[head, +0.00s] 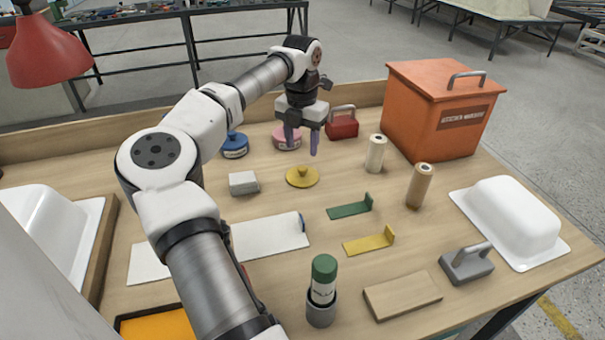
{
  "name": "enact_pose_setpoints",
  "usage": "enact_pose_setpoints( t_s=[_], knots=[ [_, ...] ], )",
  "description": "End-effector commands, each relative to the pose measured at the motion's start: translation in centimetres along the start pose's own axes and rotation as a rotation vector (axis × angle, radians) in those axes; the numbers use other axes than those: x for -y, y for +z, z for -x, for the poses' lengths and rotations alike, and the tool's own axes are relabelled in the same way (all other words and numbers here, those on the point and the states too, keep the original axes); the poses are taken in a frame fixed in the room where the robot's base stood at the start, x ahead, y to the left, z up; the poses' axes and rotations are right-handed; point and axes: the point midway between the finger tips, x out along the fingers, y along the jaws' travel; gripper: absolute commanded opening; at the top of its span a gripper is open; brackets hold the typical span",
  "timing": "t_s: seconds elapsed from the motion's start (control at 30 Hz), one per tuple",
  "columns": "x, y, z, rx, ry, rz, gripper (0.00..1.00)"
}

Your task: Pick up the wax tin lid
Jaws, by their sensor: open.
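A flat yellow round lid (303,178) with a small knob on top lies on the wooden workbench (270,205), near its middle. It looks like the wax tin lid, though I see no label on it. My gripper (302,148) points down with its two purple fingers apart and nothing between them. In the head view it appears just above and behind the yellow lid, apart from it. A pink round tin (287,138) with a knob stands behind the left finger, partly hidden. A blue round tin (235,146) stands further left.
A red handled block (342,125) and an orange bin (440,115) stand at the back right. Two rolls (376,154) (419,186), green and yellow angle pieces (350,210) (370,243) and a grey block (243,183) surround the lid. White shells (510,215) (40,225) sit at both sides.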

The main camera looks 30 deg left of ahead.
Motion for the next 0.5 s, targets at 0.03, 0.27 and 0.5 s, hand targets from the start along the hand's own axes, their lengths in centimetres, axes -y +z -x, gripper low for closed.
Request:
enact_pose_setpoints(
  t_s=[0.03,0.27,0.5],
  knots=[
    [0.0,0.0,-0.8,-0.001,-0.002,-0.001,0.49],
    [0.1,0.0,-2.2,0.0,-0.001,0.001,0.49],
    [0.3,-0.3,-5.0,-0.002,-0.003,-0.001,0.49]
  ],
)
